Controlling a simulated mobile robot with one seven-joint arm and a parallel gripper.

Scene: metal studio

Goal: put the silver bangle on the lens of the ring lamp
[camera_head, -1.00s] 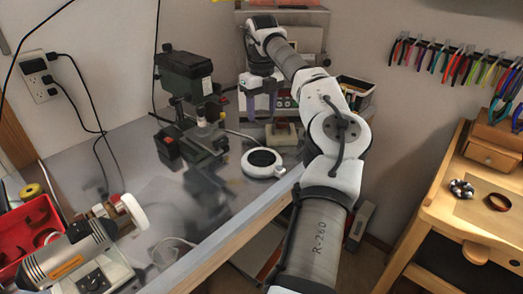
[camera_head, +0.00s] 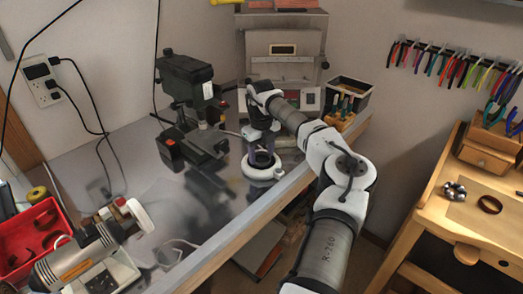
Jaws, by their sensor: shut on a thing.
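The white ring lamp (camera_head: 262,173) lies flat near the right edge of the grey bench, its dark round lens facing up. I cannot tell whether the bangle touches the lens.
A dark drill press (camera_head: 187,88) stands left of the lamp. A red bin (camera_head: 58,207) and a grey polishing motor (camera_head: 75,257) are at the left. On the wooden bench (camera_head: 420,222) at the right lie a brown ring (camera_head: 490,204) and a shiny silver object (camera_head: 454,191).

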